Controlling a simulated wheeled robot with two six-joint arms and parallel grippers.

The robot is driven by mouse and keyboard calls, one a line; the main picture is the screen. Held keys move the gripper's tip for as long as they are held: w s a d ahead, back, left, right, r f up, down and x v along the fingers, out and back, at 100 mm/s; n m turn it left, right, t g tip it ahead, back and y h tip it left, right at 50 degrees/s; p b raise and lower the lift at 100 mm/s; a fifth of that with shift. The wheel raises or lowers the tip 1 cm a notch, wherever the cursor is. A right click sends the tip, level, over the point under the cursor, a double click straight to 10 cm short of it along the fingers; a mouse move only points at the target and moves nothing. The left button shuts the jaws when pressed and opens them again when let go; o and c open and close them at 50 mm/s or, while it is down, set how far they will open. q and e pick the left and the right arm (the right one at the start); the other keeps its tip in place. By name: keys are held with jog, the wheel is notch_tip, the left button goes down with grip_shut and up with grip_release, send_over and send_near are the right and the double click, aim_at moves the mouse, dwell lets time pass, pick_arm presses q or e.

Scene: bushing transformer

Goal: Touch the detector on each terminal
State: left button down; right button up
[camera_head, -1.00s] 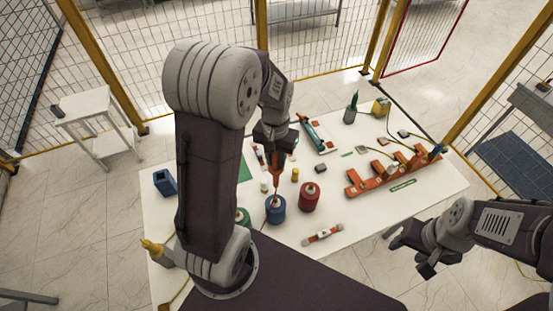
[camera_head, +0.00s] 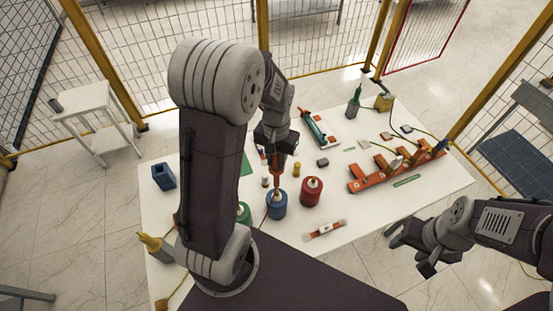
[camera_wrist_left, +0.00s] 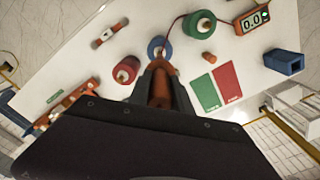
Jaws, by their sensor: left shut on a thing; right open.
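My left gripper (camera_head: 276,160) is shut on an orange detector (camera_head: 277,175), which points down at the blue terminal (camera_head: 276,206). The detector's tip is at the top of this terminal; I cannot tell if it touches. In the left wrist view the detector (camera_wrist_left: 161,87) sits between the fingers, with the blue terminal (camera_wrist_left: 158,47) just beyond. The red terminal (camera_head: 311,192) stands to the right of the blue one. The green terminal (camera_head: 244,213) is partly hidden behind my left arm. My right gripper (camera_head: 410,252) is open and empty, off the table's right front edge.
A meter with a display (camera_wrist_left: 252,17) lies near the green terminal in the wrist view. An orange rack (camera_head: 385,175) is at the table's right. A blue holder (camera_head: 164,176) stands at the left. An orange-and-white bar (camera_head: 325,229) lies in front. Fencing surrounds the back.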

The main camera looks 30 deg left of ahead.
pick_arm(q)
jog(key=shift+w, duration=0.15)
jog(key=shift+f, duration=0.15)
jog(key=shift+f+b, duration=0.25)
jog(key=shift+b, duration=0.05)
jog(key=shift+f+b, duration=0.55)
jog(key=shift+f, duration=0.55)
dwell(0.6)
dwell(0.6)
